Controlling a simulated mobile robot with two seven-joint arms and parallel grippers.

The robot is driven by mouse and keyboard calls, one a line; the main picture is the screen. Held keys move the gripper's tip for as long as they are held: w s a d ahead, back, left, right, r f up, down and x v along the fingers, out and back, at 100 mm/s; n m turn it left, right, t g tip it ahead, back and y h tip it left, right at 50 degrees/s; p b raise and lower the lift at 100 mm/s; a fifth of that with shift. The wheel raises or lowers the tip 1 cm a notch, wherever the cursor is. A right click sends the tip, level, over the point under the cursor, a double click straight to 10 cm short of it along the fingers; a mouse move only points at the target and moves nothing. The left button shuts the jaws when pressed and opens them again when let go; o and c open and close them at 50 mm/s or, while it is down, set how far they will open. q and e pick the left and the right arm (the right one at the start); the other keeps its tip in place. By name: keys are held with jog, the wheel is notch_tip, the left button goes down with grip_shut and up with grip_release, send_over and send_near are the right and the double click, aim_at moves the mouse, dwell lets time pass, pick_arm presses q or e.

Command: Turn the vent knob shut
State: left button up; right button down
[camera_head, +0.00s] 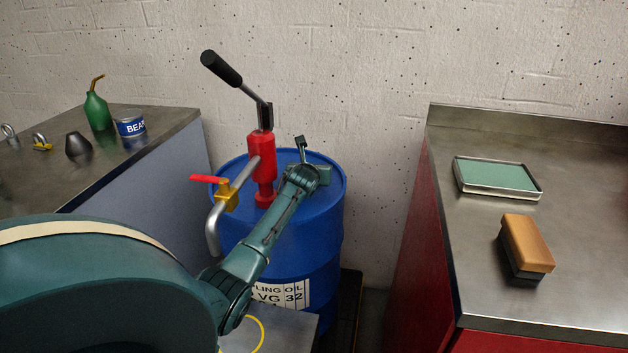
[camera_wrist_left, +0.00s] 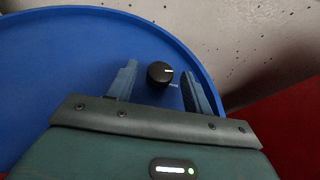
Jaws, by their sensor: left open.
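The vent knob (camera_wrist_left: 158,75) is a small round black knob with a white pointer line, on the blue drum's top in the left wrist view. The pointer line points to the right of the picture. A small pale label beside it is too small to read. My left gripper (camera_wrist_left: 159,70) is open, with one finger on each side of the knob; I cannot tell whether either finger touches it. In the head view my left gripper (camera_head: 310,172) is over the far right of the drum top and hides the knob. My right gripper is not in view.
The blue drum (camera_head: 325,225) carries a red hand pump (camera_head: 262,160) with a black-gripped lever, curved spout and red-handled valve, left of my forearm. A left bench (camera_head: 165,125) holds a green oiler and a tin. A right bench (camera_head: 470,250) holds a tray and a brush.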

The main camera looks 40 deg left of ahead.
pick_arm(q)
jog(key=shift+w+a, duration=0.15)
jog(key=shift+w, duration=0.05)
jog(key=shift+c, duration=0.5)
